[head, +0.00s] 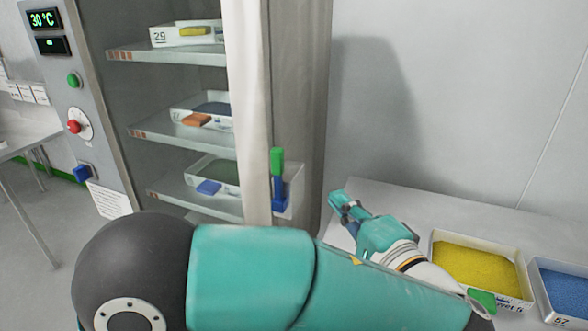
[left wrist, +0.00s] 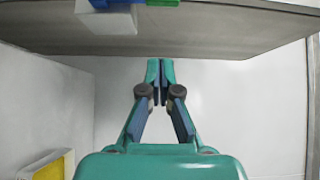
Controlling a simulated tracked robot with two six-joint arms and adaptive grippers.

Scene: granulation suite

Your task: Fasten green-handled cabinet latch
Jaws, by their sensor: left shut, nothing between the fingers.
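The cabinet latch has an upright green handle (head: 277,162) above a blue body (head: 280,193), on the side of the cabinet's pale front edge. In the left wrist view the green handle (left wrist: 163,2) and a blue part (left wrist: 102,4) show only at the top edge, by a white block (left wrist: 106,20) on a grey panel (left wrist: 200,38). My left gripper (head: 339,200) is shut and empty, to the right of the latch and a little lower, apart from it. Its fingertips (left wrist: 159,66) point toward the panel's lower edge. My right gripper is not in view.
The cabinet shelves (head: 170,54) hold several trays. A side table (head: 400,195) at right carries a tray of yellow granules (head: 478,264) and a tray of blue granules (head: 565,290). A metal table (head: 18,137) stands at far left. Bare wall is behind the gripper.

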